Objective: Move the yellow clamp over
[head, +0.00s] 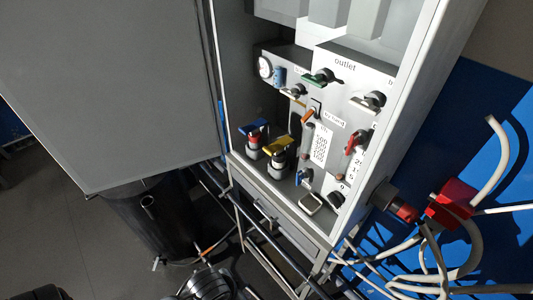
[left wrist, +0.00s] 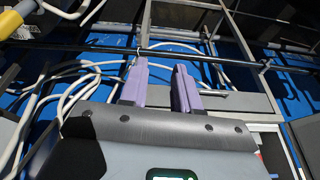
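The yellow clamp (head: 278,146) sits on top of a dark fitting on the cabinet's lower shelf in the head view. A blue clamp (head: 252,128) sits just left of it on a similar fitting with a red band. My left gripper (left wrist: 160,68) shows in the left wrist view as two purple fingers, apart with nothing between them. It points toward bars and white hoses, and the yellow clamp cannot be made out there. Neither gripper's fingers show in the head view. My right gripper is not in view.
The open grey cabinet has a panel (head: 345,85) with valves, a gauge (head: 265,67) and an orange-handled valve (head: 308,116) close to the clamps. A large grey door (head: 110,90) stands open at left. A black drum (head: 150,220) and dark rails lie below. White hoses (head: 495,150) crowd the right.

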